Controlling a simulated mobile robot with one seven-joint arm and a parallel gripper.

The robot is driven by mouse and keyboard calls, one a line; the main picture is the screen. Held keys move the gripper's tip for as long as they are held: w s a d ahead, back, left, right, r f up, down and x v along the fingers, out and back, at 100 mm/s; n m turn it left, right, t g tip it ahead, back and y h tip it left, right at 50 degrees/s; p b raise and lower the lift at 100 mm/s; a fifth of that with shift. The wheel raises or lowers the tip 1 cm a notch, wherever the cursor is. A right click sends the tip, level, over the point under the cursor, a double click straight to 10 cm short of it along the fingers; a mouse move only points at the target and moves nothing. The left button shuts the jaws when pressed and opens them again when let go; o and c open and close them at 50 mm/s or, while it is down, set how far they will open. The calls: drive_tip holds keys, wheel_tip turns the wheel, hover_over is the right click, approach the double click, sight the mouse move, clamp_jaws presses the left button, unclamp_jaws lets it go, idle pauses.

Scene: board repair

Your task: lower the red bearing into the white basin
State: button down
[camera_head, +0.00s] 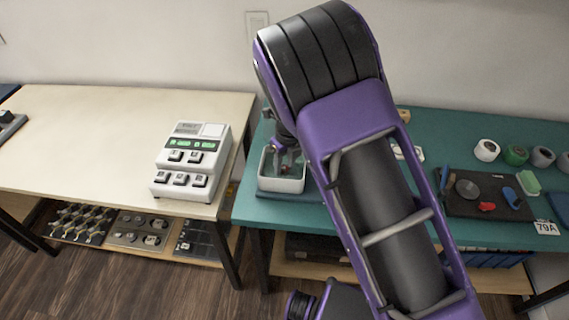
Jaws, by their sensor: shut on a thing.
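The white basin (282,185) stands near the left end of the green table, to the left of my arm. My gripper (287,164) points down over the basin, with its fingertips at or inside the opening. It is shut on a small reddish thing, taken to be the red bearing; it is too small and too much covered by the fingers to make out clearly. I cannot tell whether it touches the basin floor. My arm hides part of the table right of the basin.
A white button device (190,160) stands on the pale table at left, across a narrow gap. On the green table (455,129) at right lie a dark mat (459,208) with small parts, including a red piece (487,206), and several round rolls behind it.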

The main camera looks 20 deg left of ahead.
drive_tip(key=shift+f, duration=0.55)
idle(0.4)
drive_tip(key=shift+c, duration=2)
unclamp_jaws()
wheel_tip(320, 180, up, 17)
drive_tip(key=s+d+p, duration=0.1)
drive_tip(key=d+p, duration=0.1)
drive_tip(key=shift+s+r, duration=0.15)
drive_tip(key=shift+r, duration=0.05)
